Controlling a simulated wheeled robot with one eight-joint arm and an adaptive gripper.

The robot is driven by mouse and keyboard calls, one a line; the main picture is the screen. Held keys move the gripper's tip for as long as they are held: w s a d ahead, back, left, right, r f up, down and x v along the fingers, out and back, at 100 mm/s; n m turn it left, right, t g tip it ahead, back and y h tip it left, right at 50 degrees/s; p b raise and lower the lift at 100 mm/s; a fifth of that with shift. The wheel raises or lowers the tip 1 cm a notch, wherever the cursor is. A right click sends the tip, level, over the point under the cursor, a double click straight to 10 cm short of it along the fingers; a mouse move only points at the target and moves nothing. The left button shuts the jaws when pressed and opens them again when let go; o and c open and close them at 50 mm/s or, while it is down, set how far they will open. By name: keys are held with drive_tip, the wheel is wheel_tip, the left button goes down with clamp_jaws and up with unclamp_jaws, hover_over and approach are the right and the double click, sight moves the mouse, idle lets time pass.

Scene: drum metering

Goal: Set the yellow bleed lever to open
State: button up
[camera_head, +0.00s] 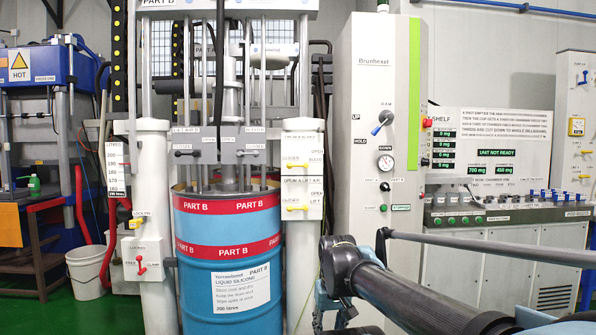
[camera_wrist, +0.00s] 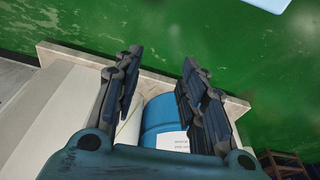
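The upper yellow lever (camera_head: 297,167) is on the white post right of the drum, among small labels that seem to read CLOSED, OPEN and BLEED. It lies about horizontal. A second yellow lever (camera_head: 297,208) is lower on the same post, by a LIFT label, also about horizontal. The levers do not show in the wrist view. My gripper (camera_wrist: 162,58) is open and empty, its two fingers apart. In the head view my arm reaches in from the lower right, right of and below the levers; the fingertips are not clear there.
The blue drum (camera_head: 230,265) with red bands stands under the press. The tall white cabinet (camera_head: 362,110) stands right of the post. The left post carries another yellow lever (camera_head: 136,223) and a red lever (camera_head: 141,265). A white bucket (camera_head: 88,272) stands on the green floor.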

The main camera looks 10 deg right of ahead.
drive_tip(key=w+a+r+m+t+y, duration=0.15)
drive_tip(key=w+a+r+y, duration=0.4)
drive_tip(key=w+r, duration=0.55)
drive_tip(key=m+t+y, duration=0.7)
drive_tip(key=t, duration=0.4)
approach(299, 166)
drive_tip(key=f+x, duration=0.1)
drive_tip(key=x, duration=0.8)
drive_tip(key=shift+w+a+r, duration=0.25)
drive_tip(key=shift+r, duration=0.15)
drive_tip(key=shift+s, duration=0.1)
clamp_jaws()
